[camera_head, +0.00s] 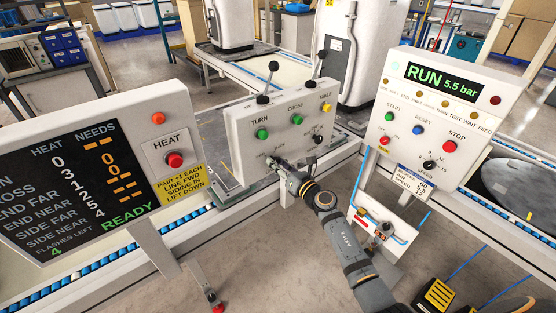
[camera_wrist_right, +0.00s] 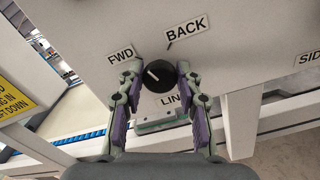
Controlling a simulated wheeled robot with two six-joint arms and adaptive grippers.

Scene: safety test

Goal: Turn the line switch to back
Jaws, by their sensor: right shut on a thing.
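The line switch is a round black knob (camera_wrist_right: 160,76) with a white pointer mark, on the underside area of the white control box (camera_head: 243,150). In the right wrist view its mark points up and left, towards the FWD label (camera_wrist_right: 120,54). The BACK label (camera_wrist_right: 187,30) is above and right of the knob, and a partly covered LINE label (camera_wrist_right: 171,99) is below it. My right gripper (camera_wrist_right: 159,73) is shut on the knob, one finger on each side. In the head view the right gripper (camera_head: 281,164) largely hides the knob. My left gripper is not in view.
A second knob (camera_head: 317,139) and two upright levers (camera_head: 268,82) are on the same box. A heat panel (camera_head: 174,160) stands left, and a RUN panel (camera_head: 437,130) with buttons stands right. A rail with blue rollers (camera_head: 92,266) runs below.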

